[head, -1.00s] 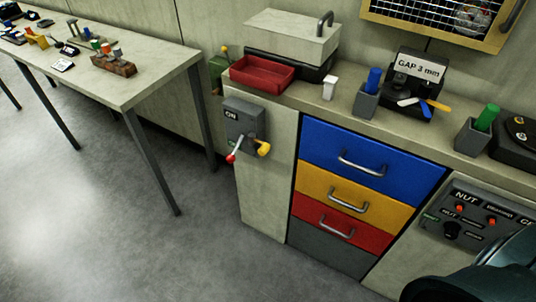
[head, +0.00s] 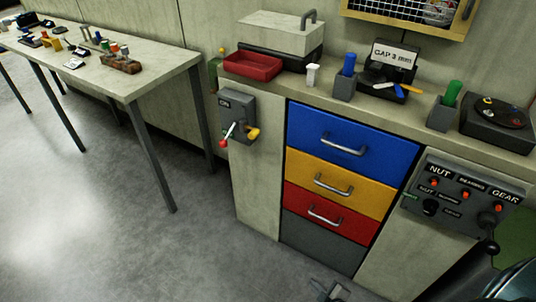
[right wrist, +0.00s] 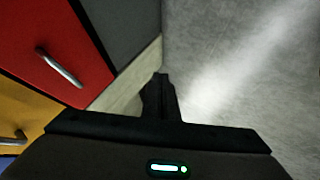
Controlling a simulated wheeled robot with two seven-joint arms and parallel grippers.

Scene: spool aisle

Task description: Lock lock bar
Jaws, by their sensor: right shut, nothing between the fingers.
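A grey switch box (head: 237,103) marked ON is on the side of the cabinet. It carries a thin lever with a red tip (head: 223,143), pointing down and left, and a stubby yellow handle (head: 253,133) beside it. I cannot tell for certain which part is the lock bar. My right gripper (head: 330,291) is at the bottom edge of the head view, low in front of the drawers, well away from the box. In the right wrist view the gripper (right wrist: 160,95) is shut and empty, touching nothing visible. My left gripper is out of view.
Blue (head: 350,143), yellow (head: 340,184) and red (head: 326,217) drawers are shut. A control panel (head: 465,193) marked NUT and GEAR is to their right. A red tray (head: 252,66) stands on the counter. A table (head: 140,78) is at left; the floor (head: 110,220) is clear.

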